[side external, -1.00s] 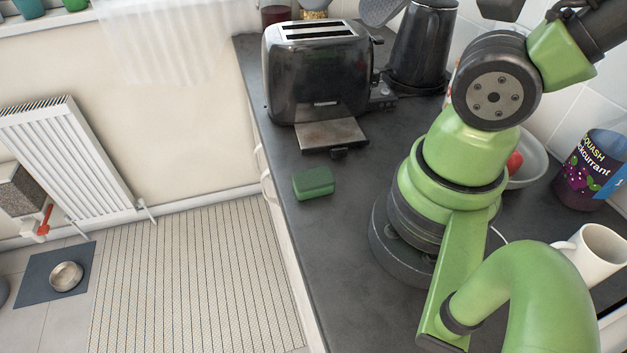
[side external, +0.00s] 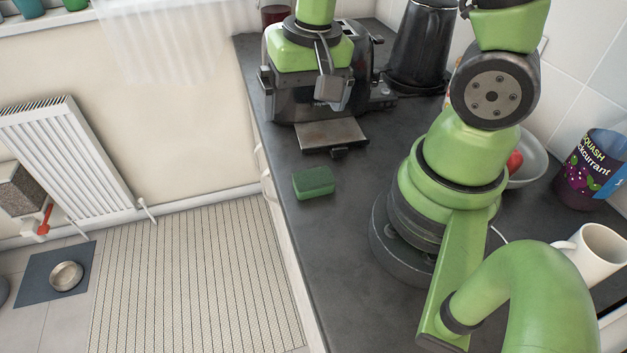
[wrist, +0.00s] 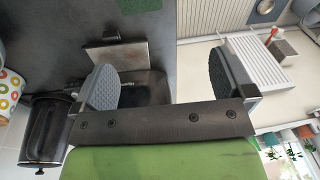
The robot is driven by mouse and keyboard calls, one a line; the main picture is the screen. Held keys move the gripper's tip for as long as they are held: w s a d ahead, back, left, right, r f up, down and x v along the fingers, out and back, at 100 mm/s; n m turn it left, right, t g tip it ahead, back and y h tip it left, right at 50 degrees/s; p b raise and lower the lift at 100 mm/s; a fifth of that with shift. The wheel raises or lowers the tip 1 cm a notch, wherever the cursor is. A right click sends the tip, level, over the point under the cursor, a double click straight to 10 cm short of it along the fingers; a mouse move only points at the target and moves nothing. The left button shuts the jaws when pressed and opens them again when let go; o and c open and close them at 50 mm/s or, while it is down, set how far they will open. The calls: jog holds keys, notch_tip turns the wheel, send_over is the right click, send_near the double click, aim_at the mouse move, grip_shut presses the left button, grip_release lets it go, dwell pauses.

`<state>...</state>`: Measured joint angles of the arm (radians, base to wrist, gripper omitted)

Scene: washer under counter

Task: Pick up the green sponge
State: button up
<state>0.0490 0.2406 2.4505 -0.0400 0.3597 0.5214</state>
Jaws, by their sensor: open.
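The green sponge (side external: 314,182) is a small block lying flat on the dark counter (side external: 345,250), close to its left edge. In the wrist view, part of a green block, the sponge (wrist: 140,4), shows at the top edge, cut off by the frame. My gripper (side external: 297,88) is in front of the toaster in the side view, farther back than the sponge and apart from it. In the wrist view my gripper (wrist: 160,75) has its two grey pads wide apart, with nothing held between them.
The toaster (side external: 372,70) with its pulled-out tray (side external: 330,134) stands behind the sponge, partly hidden by my gripper. A black kettle (side external: 422,50) is right of it. A bowl (side external: 530,165), a squash container (side external: 592,170) and a white mug (side external: 597,252) stand at the right. Counter around the sponge is clear.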

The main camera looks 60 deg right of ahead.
jog(key=g, duration=0.2)
send_over(314, 177)
jog(key=shift+m, duration=0.4)
jog(key=f, duration=0.6)
jog(key=shift+w, duration=0.3)
jog(key=shift+s+f, duration=0.15)
jog(key=shift+f, duration=2.3)
jog(key=shift+s+f, duration=0.1)
jog(key=shift+f, duration=2.35)
jog(key=c, duration=1)
jog(key=shift+r, duration=5.05)
